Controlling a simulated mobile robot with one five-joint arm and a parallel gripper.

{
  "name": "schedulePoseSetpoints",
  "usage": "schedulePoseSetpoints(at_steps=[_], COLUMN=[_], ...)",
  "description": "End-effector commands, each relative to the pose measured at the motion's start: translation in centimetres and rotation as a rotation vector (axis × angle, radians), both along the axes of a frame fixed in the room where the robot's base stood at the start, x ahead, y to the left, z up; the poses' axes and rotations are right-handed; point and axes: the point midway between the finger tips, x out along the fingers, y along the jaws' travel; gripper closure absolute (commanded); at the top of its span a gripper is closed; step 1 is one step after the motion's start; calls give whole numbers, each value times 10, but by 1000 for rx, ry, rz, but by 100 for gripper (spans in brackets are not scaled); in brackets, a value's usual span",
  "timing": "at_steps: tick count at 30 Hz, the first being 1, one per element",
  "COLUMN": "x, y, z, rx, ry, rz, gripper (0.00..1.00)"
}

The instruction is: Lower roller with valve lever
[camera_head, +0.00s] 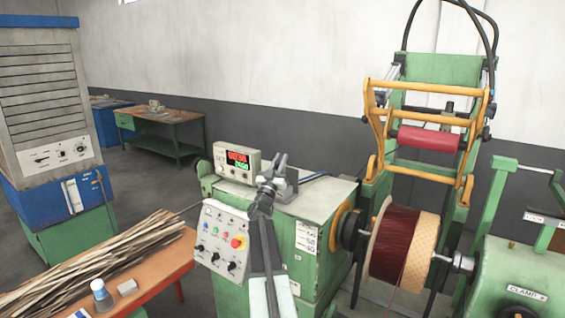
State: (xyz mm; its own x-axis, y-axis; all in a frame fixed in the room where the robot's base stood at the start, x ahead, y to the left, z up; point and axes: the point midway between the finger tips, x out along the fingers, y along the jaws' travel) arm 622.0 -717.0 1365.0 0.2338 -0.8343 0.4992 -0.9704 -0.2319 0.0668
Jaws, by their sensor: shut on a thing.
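The red roller (428,139) hangs in a yellow swing frame (376,125) at the right. It is raised above the wound coil (392,243), with a clear gap between them. My gripper (281,161) is over the top of the green winding machine, at a small grey valve block (290,187). It is shut on the valve lever there. The lever itself is mostly hidden by my gripper and is too small to make out clearly.
A digital counter (237,163) and a control panel (222,240) with a red button are just left of my arm. An orange bench (150,285) with wooden strips, a bottle (102,295) and a small block stands at the lower left. The clamp-side housing (520,275) is at the right.

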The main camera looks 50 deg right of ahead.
Motion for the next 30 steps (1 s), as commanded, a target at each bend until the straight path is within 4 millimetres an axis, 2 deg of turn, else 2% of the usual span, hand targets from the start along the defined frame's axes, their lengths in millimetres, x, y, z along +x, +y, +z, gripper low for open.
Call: schedulePoseSetpoints(at_steps=[4, 5, 6, 7, 17, 20, 30], x=[0, 1, 2, 3, 7, 5, -11], y=[0, 1, 2, 2, 6, 13, 65], z=[0, 0, 0, 0, -1, -7, -40], rx=[2, 2, 2, 2, 1, 1, 1], ry=[-6, -5, -5, -5, -2, -2, -3], rz=[-1, 0, 2, 3, 10, 10, 10], gripper=[100, 77, 66, 60, 60, 60, 60])
